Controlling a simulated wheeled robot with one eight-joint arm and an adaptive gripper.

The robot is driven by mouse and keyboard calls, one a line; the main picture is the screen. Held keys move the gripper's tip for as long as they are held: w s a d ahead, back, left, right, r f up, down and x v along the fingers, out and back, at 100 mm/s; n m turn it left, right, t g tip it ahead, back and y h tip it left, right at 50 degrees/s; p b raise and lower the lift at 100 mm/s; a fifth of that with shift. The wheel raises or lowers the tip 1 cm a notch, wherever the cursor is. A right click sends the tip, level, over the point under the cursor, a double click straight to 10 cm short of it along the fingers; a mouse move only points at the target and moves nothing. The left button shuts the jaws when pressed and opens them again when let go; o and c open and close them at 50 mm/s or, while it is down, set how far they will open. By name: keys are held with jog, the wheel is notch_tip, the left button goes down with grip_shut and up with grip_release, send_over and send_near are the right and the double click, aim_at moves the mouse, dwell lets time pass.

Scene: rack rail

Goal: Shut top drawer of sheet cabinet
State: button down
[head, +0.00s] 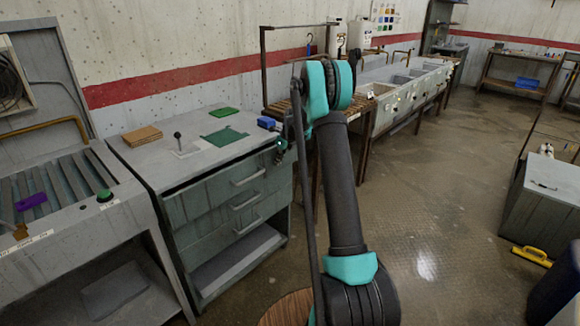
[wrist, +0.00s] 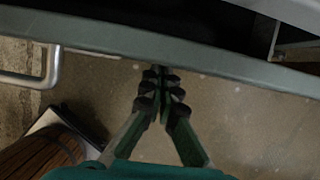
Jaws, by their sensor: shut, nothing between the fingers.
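The grey-green sheet cabinet (head: 180,235) stands left of centre in the head view, with several pull handles on its front. The top drawer (head: 215,193) has a dark gap above its front, under the cabinet top, and looks at least partly open. In the wrist view the drawer's front edge (wrist: 225,65) crosses the upper part, with dark space behind it and its handle (wrist: 45,70) at left. My gripper (wrist: 160,70) is shut and empty, its tips at or very near that edge; contact is unclear. In the head view my gripper (head: 281,148) is near the cabinet's right front corner.
A roller table (head: 60,235) adjoins at left, and a sink counter (head: 400,95) runs behind. Open floor (head: 440,200) lies to the right.

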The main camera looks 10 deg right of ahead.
jog(key=shift+w+a, duration=0.7)
jog(key=shift+w, duration=0.25)
jog(key=shift+w+a, duration=0.65)
jog(key=shift+w, duration=0.3)
jog(key=shift+a+r, duration=0.1)
